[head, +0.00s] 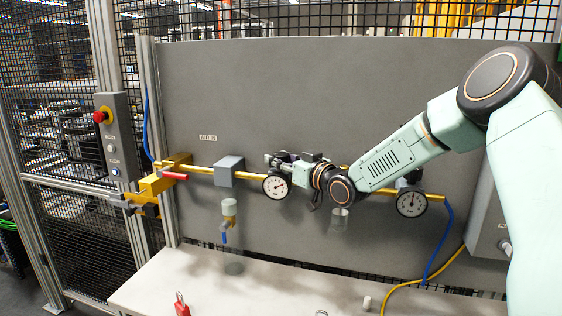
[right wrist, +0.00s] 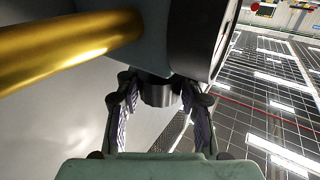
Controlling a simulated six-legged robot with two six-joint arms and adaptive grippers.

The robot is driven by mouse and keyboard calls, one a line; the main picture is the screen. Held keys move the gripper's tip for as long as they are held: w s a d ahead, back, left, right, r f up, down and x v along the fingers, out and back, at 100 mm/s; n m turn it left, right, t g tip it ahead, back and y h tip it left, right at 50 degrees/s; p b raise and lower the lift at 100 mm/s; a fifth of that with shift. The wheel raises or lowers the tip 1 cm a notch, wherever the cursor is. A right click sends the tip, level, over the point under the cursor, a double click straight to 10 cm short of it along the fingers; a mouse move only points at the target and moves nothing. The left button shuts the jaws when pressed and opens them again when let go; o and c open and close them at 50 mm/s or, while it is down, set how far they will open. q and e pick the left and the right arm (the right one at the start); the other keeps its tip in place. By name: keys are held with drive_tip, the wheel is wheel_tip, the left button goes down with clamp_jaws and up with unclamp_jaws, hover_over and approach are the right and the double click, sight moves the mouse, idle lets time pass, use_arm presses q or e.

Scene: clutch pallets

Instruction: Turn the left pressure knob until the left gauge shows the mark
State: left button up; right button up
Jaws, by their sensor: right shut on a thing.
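The left gauge (head: 276,187), a round white dial with a black rim, hangs on the brass pipe on the grey panel. Its needle and mark are too small to read surely. My right gripper (head: 278,160) is just above this gauge. In the right wrist view, its two dark fingers (right wrist: 158,98) are shut on the left pressure knob (right wrist: 159,94), a short dark cylinder on the underside of a dark body beside the brass pipe (right wrist: 65,45). In the head view the gripper hides the knob. My left gripper is not in view.
The right gauge (head: 410,203) hangs further right, below my right arm. A grey block (head: 229,171) and a yellow valve (head: 158,184) with a red handle lie left on the pipe. A pale bench (head: 230,290) stands below, with a red padlock (head: 182,306) near its front.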

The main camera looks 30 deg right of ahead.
sight(287, 160)
drive_tip(key=shift+r, duration=0.1)
drive_tip(key=o, duration=1.2)
drive_tip(key=shift+s+d, duration=0.2)
drive_tip(key=shift+s, duration=0.8)
drive_tip(key=shift+s+d, duration=0.2)
drive_tip(key=shift+s, duration=0.8)
drive_tip(key=shift+s+d, duration=0.2)
drive_tip(key=shift+s, duration=0.8)
drive_tip(key=shift+s+a, duration=0.1)
drive_tip(key=shift+s, duration=0.65)
